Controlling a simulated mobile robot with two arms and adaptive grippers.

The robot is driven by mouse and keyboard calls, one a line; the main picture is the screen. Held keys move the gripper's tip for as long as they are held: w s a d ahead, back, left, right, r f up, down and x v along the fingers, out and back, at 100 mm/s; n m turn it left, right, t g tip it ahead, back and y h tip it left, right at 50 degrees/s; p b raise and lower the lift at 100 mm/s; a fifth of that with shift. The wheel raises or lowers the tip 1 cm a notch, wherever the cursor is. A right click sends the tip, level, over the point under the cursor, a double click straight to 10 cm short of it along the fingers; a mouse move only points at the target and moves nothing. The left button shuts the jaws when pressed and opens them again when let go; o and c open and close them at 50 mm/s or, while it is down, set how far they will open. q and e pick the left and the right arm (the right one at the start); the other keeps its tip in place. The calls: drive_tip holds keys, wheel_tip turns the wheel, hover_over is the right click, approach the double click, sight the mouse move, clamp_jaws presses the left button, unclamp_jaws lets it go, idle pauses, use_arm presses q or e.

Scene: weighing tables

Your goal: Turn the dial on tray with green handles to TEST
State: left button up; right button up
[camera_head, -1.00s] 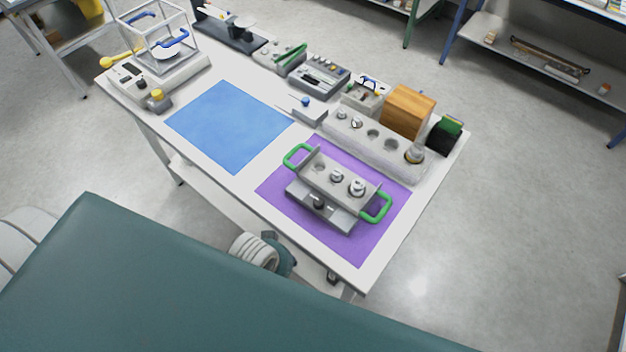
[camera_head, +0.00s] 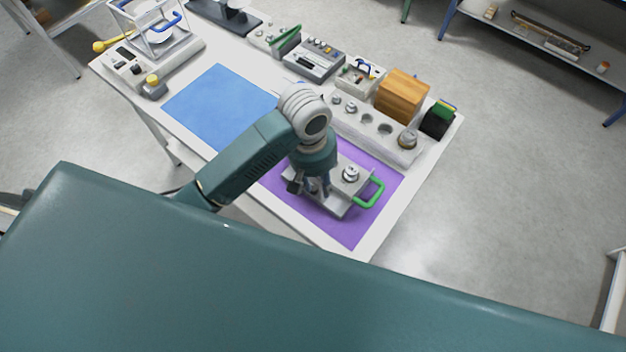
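The grey tray with green handles (camera_head: 352,192) stands on a purple mat (camera_head: 383,154). Its right green handle (camera_head: 370,194) shows; the left handle is hidden behind my arm. A metal weight (camera_head: 350,174) sits on the tray. My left gripper (camera_head: 314,191) points down over the tray's left and front part, where the dial was seen earlier. The gripper and wrist cover the dial, so its setting and any contact with it cannot be seen. How far the fingers are apart is unclear. My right gripper is not in view.
Behind the tray is a stone-grey weight block (camera_head: 373,129) with several sockets. A wooden box (camera_head: 402,95) and a dark green-topped box (camera_head: 438,119) stand at the back right. A blue mat (camera_head: 216,106) is empty. A balance (camera_head: 150,62) stands far left.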

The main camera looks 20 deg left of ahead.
sight(314, 187)
use_arm(q)
drive_tip(key=w+a+r+n+y, duration=0.1)
drive_tip(key=w+a+r+n, duration=0.1)
drive_tip(key=w+r, duration=0.1)
drive_tip(key=shift+g, duration=0.3)
wheel_tip(314, 187, down, 11)
drive_tip(key=shift+s+r+p, duration=0.15)
drive_tip(key=shift+r+p, duration=0.05)
drive_tip(key=shift+p, duration=0.95)
drive_tip(key=shift+c, duration=0.3)
clamp_jaws()
